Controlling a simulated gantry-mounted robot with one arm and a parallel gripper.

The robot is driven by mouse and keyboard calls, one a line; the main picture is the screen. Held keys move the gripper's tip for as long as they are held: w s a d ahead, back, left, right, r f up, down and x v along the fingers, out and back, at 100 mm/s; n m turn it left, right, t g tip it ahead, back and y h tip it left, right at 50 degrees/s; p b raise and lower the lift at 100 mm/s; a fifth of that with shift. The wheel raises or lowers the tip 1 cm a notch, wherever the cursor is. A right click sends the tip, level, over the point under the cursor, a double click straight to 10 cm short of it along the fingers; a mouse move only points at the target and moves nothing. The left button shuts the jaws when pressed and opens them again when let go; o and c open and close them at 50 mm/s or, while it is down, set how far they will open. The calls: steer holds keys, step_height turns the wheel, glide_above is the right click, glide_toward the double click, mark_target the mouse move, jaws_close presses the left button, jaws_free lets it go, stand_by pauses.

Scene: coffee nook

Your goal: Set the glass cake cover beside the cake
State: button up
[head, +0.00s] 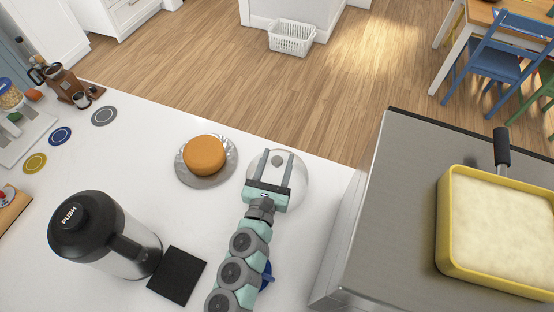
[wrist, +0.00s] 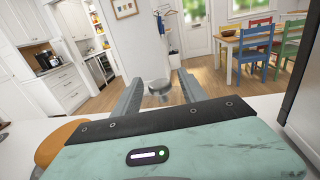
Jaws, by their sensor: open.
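The round orange-brown cake (head: 205,154) sits uncovered on a silver stand (head: 188,178) on the white counter. Its edge also shows at lower left in the wrist view (wrist: 55,141). The clear glass cake cover (head: 299,184) stands to the right of the cake, apart from it, on the counter. My gripper (head: 277,155) is over the cover with its two fingers spread. In the wrist view my gripper (wrist: 160,92) is open, with a grey knob (wrist: 158,86), seemingly the cover's, between the fingers. I cannot tell whether either finger touches it.
A steel appliance top (head: 400,200) with a yellow pan (head: 445,230) rises to the right. A black-lidded dispenser (head: 88,230) and a black square mat (head: 177,275) are at front left. Coasters (head: 60,136) lie farther left. The counter's back edge runs just behind the cover.

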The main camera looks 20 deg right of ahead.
steer(key=shift+r, duration=0.15)
steer(key=v, duration=1.2)
steer(key=shift+p, duration=0.4)
